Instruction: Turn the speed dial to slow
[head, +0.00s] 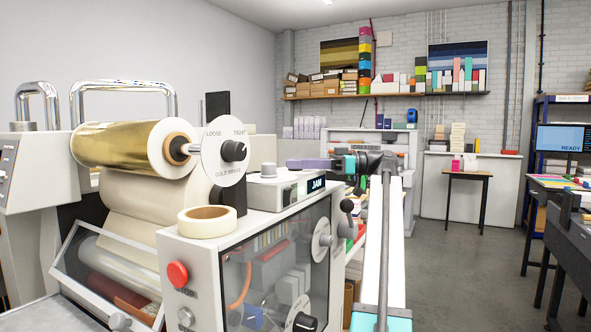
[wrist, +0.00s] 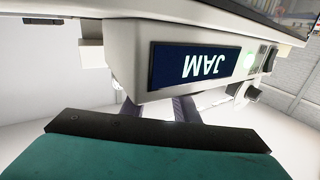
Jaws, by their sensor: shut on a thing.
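My gripper (head: 310,163) reaches leftward in the head view, above the top of a pale box with a lit display reading JAM (head: 317,185). In the wrist view its grey-lilac fingers (wrist: 172,107) pass behind the box, beside the upside-down JAM display (wrist: 195,65). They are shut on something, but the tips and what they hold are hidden. No speed label is legible. A pale knob (head: 269,170) sits on the box's left end, apart from the fingers.
A gold foil roll (head: 122,145) and a brake dial marked LOOSE and TIGHT (head: 233,151) stand left. A tape roll (head: 207,222) lies on the machine, above a red button (head: 177,274). A black-knobbed lever (head: 346,206) is near the box's right end. Open floor lies right.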

